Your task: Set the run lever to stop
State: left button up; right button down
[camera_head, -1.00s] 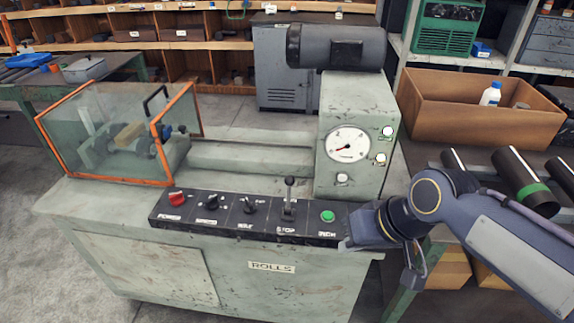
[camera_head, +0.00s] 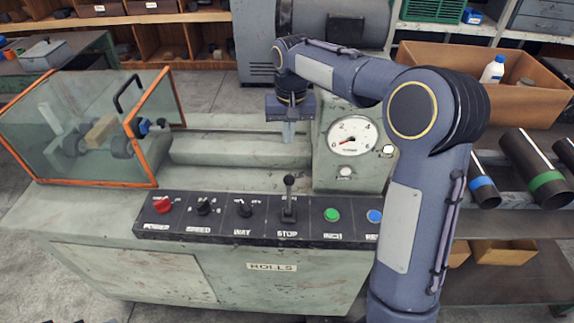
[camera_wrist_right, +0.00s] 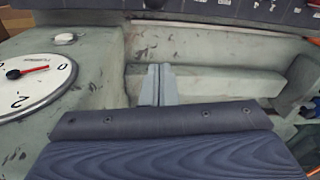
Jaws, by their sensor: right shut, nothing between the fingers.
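The run lever (camera_head: 289,196) is a dark stick with a round knob, standing in a metal slot plate on the black control panel (camera_head: 327,233). It looks roughly upright, and the word STOP is printed at the near end of its slot. My right gripper (camera_head: 289,132) is shut and empty, pointing down over the machine bed, behind the lever in the head view and apart from it. In the wrist view its fingers (camera_wrist_right: 158,72) are together above the grey bed. The lever cannot be made out there. My left gripper is not in view.
Red, black, green and blue controls flank the lever. The gauge housing (camera_head: 338,176) stands right of my gripper. An orange-framed guard (camera_head: 155,130) is at left. A cardboard box (camera_head: 430,57) and pipes (camera_head: 531,168) lie to the right.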

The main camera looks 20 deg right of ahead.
jog(key=s+a+f+p, duration=0.1)
jog(key=s+f, duration=0.2)
jog(key=f, duration=0.5)
jog(key=shift+a+f, duration=0.2)
jog(key=shift+f, duration=0.2)
jog(key=s+a+t+h+b, duration=0.2)
jog(key=s+t+b, duration=0.2)
jog(key=b, duration=0.9)
jog(key=s+a+r+t+h+b, duration=0.1)
jog(key=s+t+b, duration=0.4)
jog(key=b, duration=0.8)
jog(key=shift+s+a+r+t+h, duration=0.15)
jog(key=shift+s+a+t+h, duration=0.15)
jog(key=shift+a+h, duration=0.45)
